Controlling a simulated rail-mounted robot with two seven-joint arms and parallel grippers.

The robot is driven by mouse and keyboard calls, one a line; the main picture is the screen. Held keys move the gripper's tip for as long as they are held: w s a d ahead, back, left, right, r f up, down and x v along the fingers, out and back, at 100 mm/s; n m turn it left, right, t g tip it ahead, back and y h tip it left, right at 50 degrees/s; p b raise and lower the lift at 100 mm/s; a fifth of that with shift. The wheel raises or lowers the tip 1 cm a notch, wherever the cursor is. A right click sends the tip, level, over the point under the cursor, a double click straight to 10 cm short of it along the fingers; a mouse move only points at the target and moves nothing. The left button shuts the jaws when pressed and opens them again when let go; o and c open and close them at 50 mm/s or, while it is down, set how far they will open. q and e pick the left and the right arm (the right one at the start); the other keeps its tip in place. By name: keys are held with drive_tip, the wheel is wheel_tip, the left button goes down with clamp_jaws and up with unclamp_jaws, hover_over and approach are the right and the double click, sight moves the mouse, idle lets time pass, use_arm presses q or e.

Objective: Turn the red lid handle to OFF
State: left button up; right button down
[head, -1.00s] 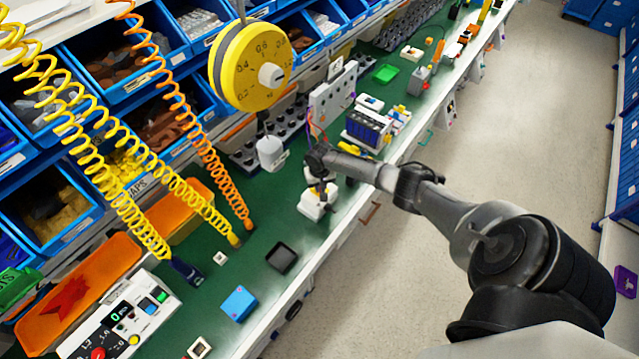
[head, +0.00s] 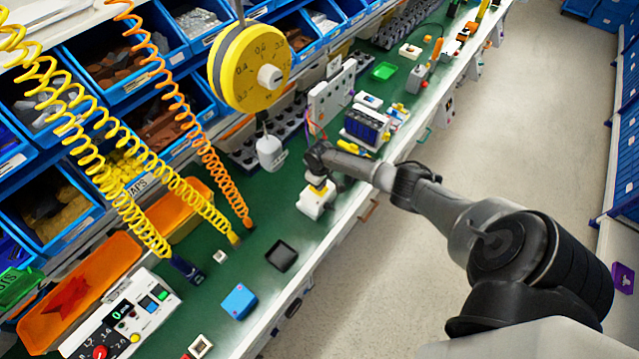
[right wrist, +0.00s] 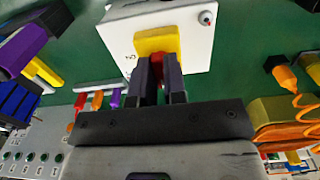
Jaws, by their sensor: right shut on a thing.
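A white switch box (head: 316,202) with a yellow plate (head: 318,188) stands on the green bench, under my right gripper (head: 318,178) in the head view. In the right wrist view the box (right wrist: 194,42) is at the top, its yellow plate (right wrist: 156,40) facing my right gripper (right wrist: 158,72). A small part of the red handle (right wrist: 158,62) shows between the two dark fingers, which are shut on it. Fingers hide most of the handle. A marking beside the plate is too small to read, so I cannot tell the handle's setting. My left gripper is not in view.
A grey-white weight (head: 270,152) hangs from the yellow dial scale (head: 250,68), left of my right gripper. A black tray (head: 282,256) and blue box (head: 239,302) lie nearer. The bench between has free room.

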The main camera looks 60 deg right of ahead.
idle(0.4)
drive_tip(key=c, duration=1.2)
unclamp_jaws()
drive_tip(key=shift+o, duration=0.2)
wheel_tip(320, 180, up, 14)
drive_tip(key=p, duration=0.1)
drive_tip(key=shift+f, duration=0.1)
